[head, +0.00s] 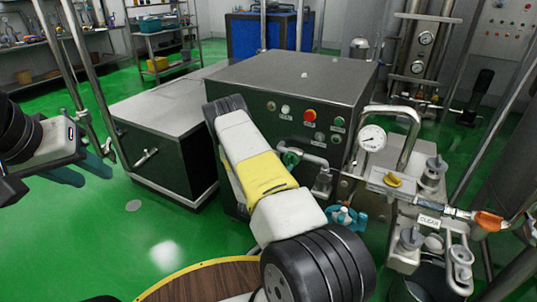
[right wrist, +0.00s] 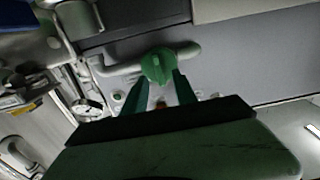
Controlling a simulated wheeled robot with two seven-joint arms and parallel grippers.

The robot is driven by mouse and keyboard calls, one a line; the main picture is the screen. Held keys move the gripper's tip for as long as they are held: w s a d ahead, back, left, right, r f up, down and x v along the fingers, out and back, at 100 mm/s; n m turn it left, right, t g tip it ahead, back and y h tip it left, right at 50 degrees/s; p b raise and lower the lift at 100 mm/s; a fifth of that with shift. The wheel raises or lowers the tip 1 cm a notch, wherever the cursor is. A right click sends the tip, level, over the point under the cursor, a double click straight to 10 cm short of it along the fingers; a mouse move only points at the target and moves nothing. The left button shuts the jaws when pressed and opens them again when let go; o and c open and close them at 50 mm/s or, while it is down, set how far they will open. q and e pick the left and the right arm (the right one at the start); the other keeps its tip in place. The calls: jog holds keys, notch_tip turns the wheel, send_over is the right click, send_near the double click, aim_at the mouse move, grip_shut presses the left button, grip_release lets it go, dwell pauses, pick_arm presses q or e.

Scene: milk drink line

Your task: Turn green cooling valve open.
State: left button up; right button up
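The green cooling valve (head: 291,157) sits on a pipe low on the front of the steel cabinet, just right of my right arm's yellow band. In the right wrist view the green valve knob (right wrist: 157,65) is at the tips of my right gripper (right wrist: 159,78). The two dark green fingers are apart, one on each side of the knob's lower part. I cannot tell whether they touch it. My left gripper (head: 83,172) is open and empty at the far left, away from the valve.
The steel cabinet (head: 290,82) carries a red button (head: 309,115) and smaller buttons above the valve. To the right stand a pressure gauge (head: 372,138), a yellow valve (head: 393,180) and an orange handle (head: 489,221). Green floor is free at left.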

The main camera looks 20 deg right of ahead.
aim_at(290, 161)
jog(key=shift+x, duration=1.4)
grip_shut()
jog(key=shift+n, duration=0.3)
jog(key=shift+w+a+f+n, duration=0.1)
jog(key=shift+n, duration=2.8)
jog(key=shift+w+a+f+n, duration=0.1)
jog(key=shift+f+n, duration=0.05)
jog(key=shift+n, duration=2.75)
jog(key=shift+f+n, duration=0.1)
jog(key=shift+n, duration=2.8)
